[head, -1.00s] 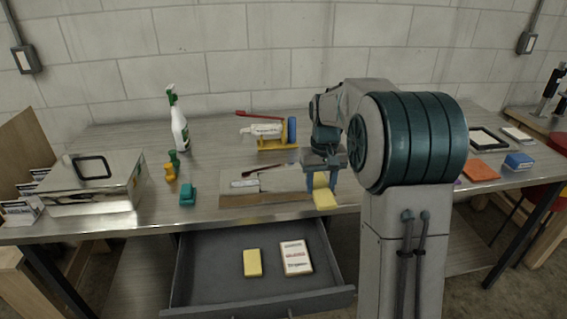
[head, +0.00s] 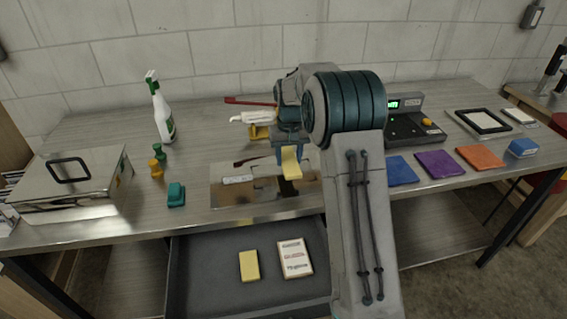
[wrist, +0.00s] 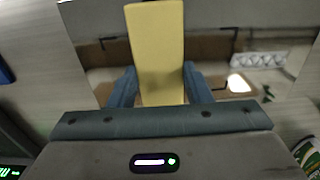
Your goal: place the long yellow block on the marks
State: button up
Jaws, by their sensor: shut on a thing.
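The long yellow block (head: 291,165) is in my gripper (head: 287,150), above a shiny metal plate (head: 225,195) on the workbench. In the wrist view the yellow block (wrist: 157,45) stands between the two blue fingers of my gripper (wrist: 160,88), which are shut on it. It appears clear of the plate, though the exact gap is hard to judge.
The open drawer (head: 205,270) below holds a yellow sponge-like block (head: 249,265) and a white box (head: 295,258). A spray bottle (head: 163,115), a metal box (head: 70,195) and a teal stapler-like object (head: 176,194) stand left. Coloured cloths (head: 440,164) lie right.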

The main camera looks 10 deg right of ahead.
aim_at(283, 156)
jog(key=shift+w+a+f, duration=0.35)
jog(key=shift+w+f, duration=0.1)
jog(key=shift+w, duration=0.15)
jog(key=shift+w+a+f, duration=0.3)
jog(key=shift+w+f, duration=0.1)
jog(key=shift+w, duration=0.2)
jog(key=shift+f+p, duration=0.75)
jog(key=shift+f, duration=1.3)
jog(key=shift+f, duration=0.2)
jog(key=o, duration=1)
jog(key=shift+c, duration=0.2)
jog(key=shift+r, duration=0.15)
